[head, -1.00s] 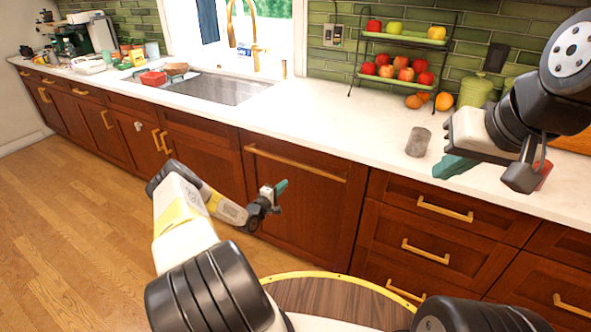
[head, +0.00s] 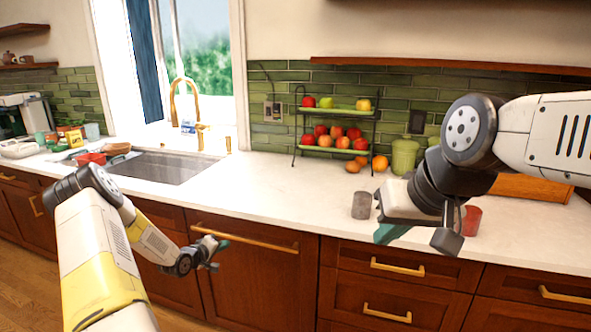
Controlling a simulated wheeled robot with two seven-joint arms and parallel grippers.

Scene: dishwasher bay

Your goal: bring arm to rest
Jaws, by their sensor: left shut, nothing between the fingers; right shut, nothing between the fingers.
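My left arm comes in from the lower left. Its gripper (head: 213,250) is shut and empty in front of the dark red cabinet below the counter edge. My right arm comes in from the right.
The white counter (head: 290,190) runs across the view, with a sink (head: 165,167) at the left. A two-tier fruit rack (head: 335,149) and a green canister (head: 404,156) stand at the back. Red cabinets with brass handles lie below. The middle counter is clear.

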